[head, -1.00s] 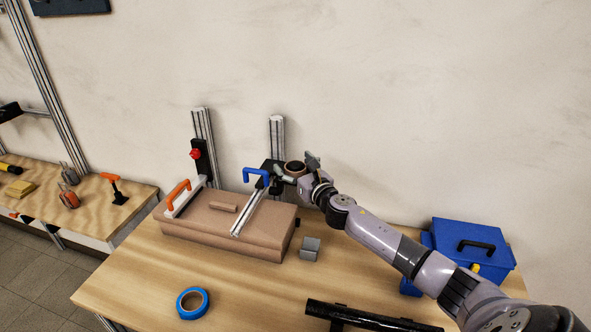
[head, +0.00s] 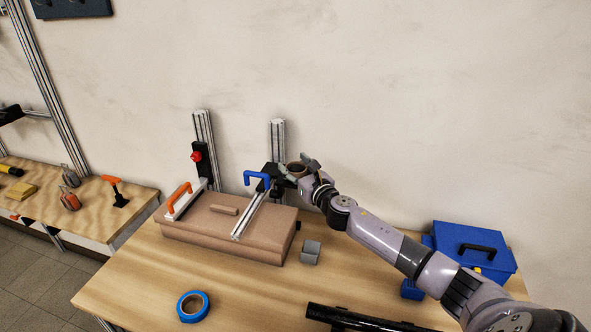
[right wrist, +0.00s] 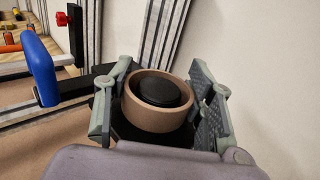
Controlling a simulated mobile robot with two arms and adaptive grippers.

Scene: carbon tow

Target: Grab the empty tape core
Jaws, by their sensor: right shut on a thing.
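The empty tape core (right wrist: 158,101) is a brown cardboard ring in the right wrist view. It sits around a black round hub (right wrist: 160,91) and also shows in the head view (head: 296,168), beside the right aluminium post. My right gripper (right wrist: 162,100) is shut on the core, one grey-green finger on each side of it. In the head view the right gripper (head: 297,167) reaches in from the right at the back of the bench. The far side of the core is partly hidden by the hub. My left gripper is not in view.
A brown block with clamp rails (head: 228,227) stands left of the gripper, with a blue handle (head: 257,175) close by. A grey cube (head: 311,252), blue tape roll (head: 193,306), black tube (head: 360,318) and blue toolbox (head: 475,247) are on the bench (head: 245,290).

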